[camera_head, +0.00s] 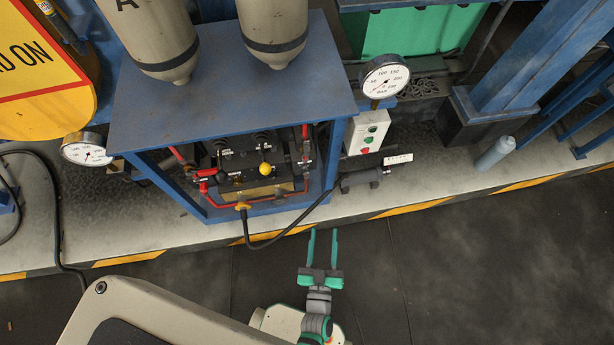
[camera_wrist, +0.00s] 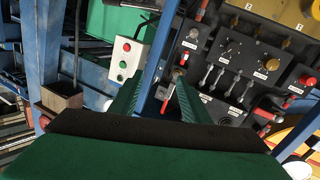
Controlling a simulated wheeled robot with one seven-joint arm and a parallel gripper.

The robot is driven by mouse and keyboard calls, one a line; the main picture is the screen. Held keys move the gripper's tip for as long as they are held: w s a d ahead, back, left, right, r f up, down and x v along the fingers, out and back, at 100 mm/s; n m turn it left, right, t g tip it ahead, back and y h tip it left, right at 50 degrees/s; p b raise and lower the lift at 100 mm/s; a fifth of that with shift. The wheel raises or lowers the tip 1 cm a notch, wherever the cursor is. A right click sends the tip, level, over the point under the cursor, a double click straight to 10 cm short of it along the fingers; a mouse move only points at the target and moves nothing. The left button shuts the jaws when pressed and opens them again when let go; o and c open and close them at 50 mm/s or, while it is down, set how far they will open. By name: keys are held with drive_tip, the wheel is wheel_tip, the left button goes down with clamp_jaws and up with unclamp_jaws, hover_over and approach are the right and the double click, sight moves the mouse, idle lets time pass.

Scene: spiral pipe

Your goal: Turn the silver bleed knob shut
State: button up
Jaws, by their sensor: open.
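In the wrist view a dark valve panel (camera_wrist: 245,70) fills the upper right. A small silver-grey knob (camera_wrist: 227,46) sits on it near an orange knob (camera_wrist: 272,64); its label is too small to read, so I cannot be sure it is the bleed knob. In the head view the panel (camera_head: 235,162) is inside the blue cabinet, and I cannot pick out the silver knob there. My gripper (camera_head: 323,234) is open and empty, in front of the cabinet and apart from it. Its green fingers also show in the wrist view (camera_wrist: 158,88), with the knob to their upper right.
The blue cabinet top (camera_head: 230,75) overhangs the panel, and a blue post (camera_wrist: 157,55) stands by its opening. A black hose (camera_head: 265,246) hangs before the cabinet. A white button box (camera_head: 368,132) and a gauge (camera_head: 385,77) are to its right. The dark floor ahead is clear.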

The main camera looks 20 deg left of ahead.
sight(307, 174)
drive_tip(key=w+a+f+n+y, duration=0.1)
drive_tip(key=w+a+f+y, duration=0.1)
drive_tip(key=w, duration=0.5)
drive_tip(key=w+a+f+n+g+y, duration=0.1)
drive_tip(key=w+a+f+y, duration=0.1)
drive_tip(key=w+a+f, duration=0.3)
drive_tip(key=w+a+f+n+g+y, duration=0.1)
drive_tip(key=w+a+f+n, duration=0.1)
drive_tip(key=w+a, duration=0.3)
drive_tip(key=shift+w+f+y, duration=0.15)
drive_tip(key=shift+w+f, duration=0.05)
drive_tip(key=shift+w, duration=0.45)
drive_tip(key=shift+w+f+y, duration=0.1)
drive_tip(key=shift+w+f, duration=0.15)
drive_tip(key=shift+w, duration=0.4)
drive_tip(key=shift+w+f+y, duration=0.15)
drive_tip(key=shift+w+f, duration=0.05)
drive_tip(key=shift+w, duration=0.45)
drive_tip(key=shift+x, duration=1.05)
drive_tip(key=shift+s+a, duration=0.1)
drive_tip(key=shift+c, duration=0.4)
drive_tip(key=c, duration=1)
